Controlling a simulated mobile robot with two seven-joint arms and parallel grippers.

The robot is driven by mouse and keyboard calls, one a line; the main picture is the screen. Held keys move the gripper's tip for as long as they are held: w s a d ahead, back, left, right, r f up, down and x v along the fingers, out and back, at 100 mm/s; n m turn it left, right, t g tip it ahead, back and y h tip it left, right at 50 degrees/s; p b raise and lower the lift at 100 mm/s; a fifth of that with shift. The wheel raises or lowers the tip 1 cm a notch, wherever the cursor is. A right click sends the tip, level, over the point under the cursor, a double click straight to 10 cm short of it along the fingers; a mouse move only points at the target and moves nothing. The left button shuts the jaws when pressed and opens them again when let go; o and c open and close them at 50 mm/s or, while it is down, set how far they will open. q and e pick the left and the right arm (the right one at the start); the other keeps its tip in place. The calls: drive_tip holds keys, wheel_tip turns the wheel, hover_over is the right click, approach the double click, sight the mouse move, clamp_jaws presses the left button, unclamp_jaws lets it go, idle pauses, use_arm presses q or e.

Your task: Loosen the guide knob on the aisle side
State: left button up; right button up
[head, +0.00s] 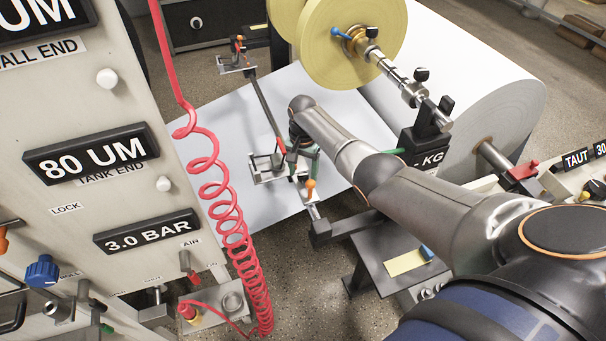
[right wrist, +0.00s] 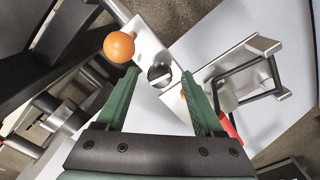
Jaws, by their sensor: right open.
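The guide bar (head: 262,105) spans the pale paper web, with a metal bracket at each end. On the near bracket (head: 272,167) an orange ball knob (head: 310,185) stands up; it also shows in the right wrist view (right wrist: 119,47), just beyond my left finger. A small dark round screw or knob (right wrist: 160,75) on the metal plate lies between and beyond my fingertips. Which of these is the guide knob I cannot tell for sure. My right gripper (right wrist: 162,95) is open, with green fingers either side and nothing between them. In the head view my wrist partly hides it. My left gripper is not in view.
A red coiled air hose (head: 228,200) hangs left of the bracket. The labelled machine panel (head: 60,190) fills the left. Yellow discs (head: 320,50) and a big paper roll (head: 500,110) stand behind. A small dark table (head: 375,255) lies below my arm.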

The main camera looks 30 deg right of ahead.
drive_tip(key=shift+f, duration=0.1)
drive_tip(key=shift+c, duration=0.2)
clamp_jaws()
idle(0.4)
